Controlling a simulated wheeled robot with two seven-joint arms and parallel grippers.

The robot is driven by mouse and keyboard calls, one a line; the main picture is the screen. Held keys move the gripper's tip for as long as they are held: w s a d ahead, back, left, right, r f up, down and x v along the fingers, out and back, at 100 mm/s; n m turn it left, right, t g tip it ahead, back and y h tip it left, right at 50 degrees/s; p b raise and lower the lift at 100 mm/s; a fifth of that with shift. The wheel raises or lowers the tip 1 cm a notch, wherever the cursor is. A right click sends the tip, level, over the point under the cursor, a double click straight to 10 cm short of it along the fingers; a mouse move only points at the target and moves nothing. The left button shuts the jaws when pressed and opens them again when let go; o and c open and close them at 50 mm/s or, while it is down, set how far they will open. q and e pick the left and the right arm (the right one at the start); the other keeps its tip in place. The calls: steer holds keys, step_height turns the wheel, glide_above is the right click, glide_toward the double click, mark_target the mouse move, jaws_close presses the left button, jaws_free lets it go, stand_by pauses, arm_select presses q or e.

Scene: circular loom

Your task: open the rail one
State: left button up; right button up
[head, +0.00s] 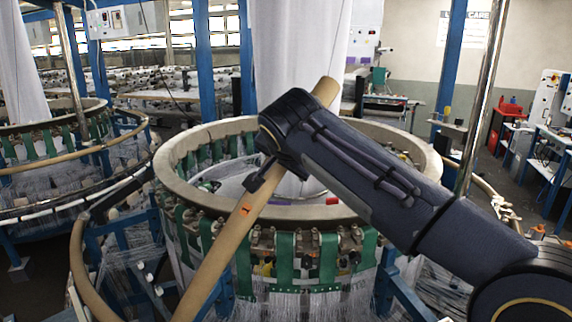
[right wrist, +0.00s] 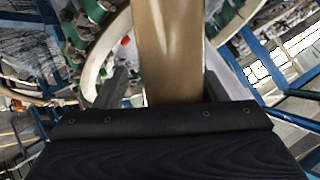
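A tan round rail (head: 225,233) crosses the head view at a slant, from the bottom edge up to an end beyond my right wrist. It has a small orange mark. My right gripper (head: 265,175) is at the rail, with a finger showing beside it; my wrist covers part of the rail. In the right wrist view the rail (right wrist: 168,50) runs between the two fingers of the gripper (right wrist: 168,90). The fingers flank it closely and look closed on it; the fingertip contact is partly hidden. My left gripper is not in view.
The circular loom's ring (head: 180,187), with green straps (head: 283,262) below its rim, stands behind the rail. Another curved tan rail (head: 78,262) is at lower left. A metal pole (head: 480,110) rises at right. A second loom (head: 60,125) stands at left. Open floor (head: 515,190) shows at right.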

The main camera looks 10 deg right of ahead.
steer(key=b+v, duration=0.1)
steer(key=v, duration=0.6)
steer(key=shift+s+r, duration=0.15)
steer(key=shift+s, duration=0.15)
steer(key=shift+r, duration=0.1)
steer(key=p+v, duration=0.1)
steer(key=v, duration=0.7)
steer(key=shift+s+a+r, duration=0.2)
steer(key=shift+s+r, duration=0.1)
stand_by(0.5)
